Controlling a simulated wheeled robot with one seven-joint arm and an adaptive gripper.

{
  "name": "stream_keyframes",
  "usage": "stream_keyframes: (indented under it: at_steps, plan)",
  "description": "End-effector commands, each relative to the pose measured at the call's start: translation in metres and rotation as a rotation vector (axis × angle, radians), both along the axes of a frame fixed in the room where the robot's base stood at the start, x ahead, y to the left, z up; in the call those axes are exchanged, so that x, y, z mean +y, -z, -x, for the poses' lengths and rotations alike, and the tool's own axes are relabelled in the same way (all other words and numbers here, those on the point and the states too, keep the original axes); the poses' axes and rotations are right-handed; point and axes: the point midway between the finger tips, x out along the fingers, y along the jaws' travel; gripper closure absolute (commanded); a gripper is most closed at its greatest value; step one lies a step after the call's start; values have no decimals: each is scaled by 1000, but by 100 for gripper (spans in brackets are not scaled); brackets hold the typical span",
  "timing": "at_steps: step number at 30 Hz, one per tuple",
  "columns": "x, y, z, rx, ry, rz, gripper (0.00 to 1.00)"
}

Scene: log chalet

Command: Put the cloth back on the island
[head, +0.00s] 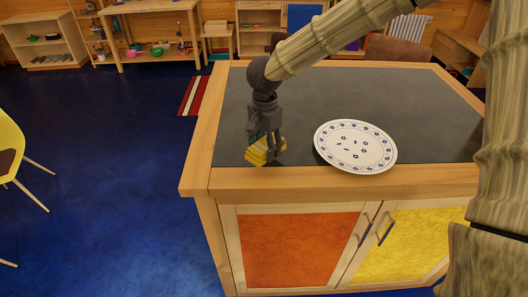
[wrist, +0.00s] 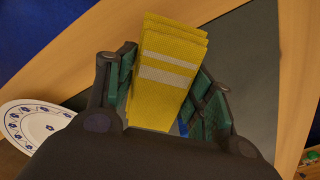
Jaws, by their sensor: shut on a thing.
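The cloth (head: 260,152) is yellow and folded, with pale stripes that show in the wrist view (wrist: 168,62). My gripper (head: 266,146) is shut on it, with the green finger pads on either side of the cloth. The cloth is over the near left part of the island (head: 350,90), just inside its wooden front edge. I cannot tell whether the cloth touches the dark top. The lower part of the cloth is hidden by the gripper in the wrist view.
A white plate (head: 355,147) with blue marks sits on the island to the right of the gripper. The dark top behind the gripper and plate is mostly clear. A yellow chair (head: 12,150) stands at the far left. Shelves line the back wall.

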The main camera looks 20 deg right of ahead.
Motion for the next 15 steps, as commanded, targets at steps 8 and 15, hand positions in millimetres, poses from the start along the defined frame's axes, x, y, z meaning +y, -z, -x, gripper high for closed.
stream_keyframes:
  at_steps: [8,15]
  plan:
    - [4,24,-5,1,-2,2,70]
    - [3,36,-5,1,-1,0,70]
